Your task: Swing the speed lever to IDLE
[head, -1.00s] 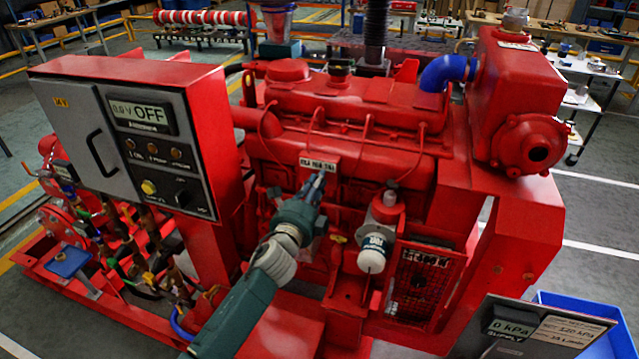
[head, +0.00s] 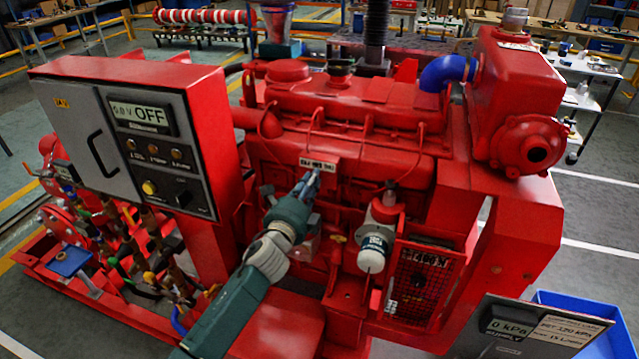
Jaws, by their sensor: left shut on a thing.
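My left arm comes in from the bottom. Its green left gripper (head: 311,181) is at the side of the red engine (head: 350,110), just under a small white label plate (head: 317,164) whose text I cannot read. The fingers are shut on the speed lever, which they and the gripper body hide almost fully. I cannot read the lever's exact angle. My right gripper is not in view.
A control panel (head: 155,125) reading OFF stands to the left. A white filter (head: 374,249) and a mesh guard (head: 422,280) are close on the right. A gauge board (head: 535,328) reading 0 kPa and a blue bin (head: 600,341) are at lower right.

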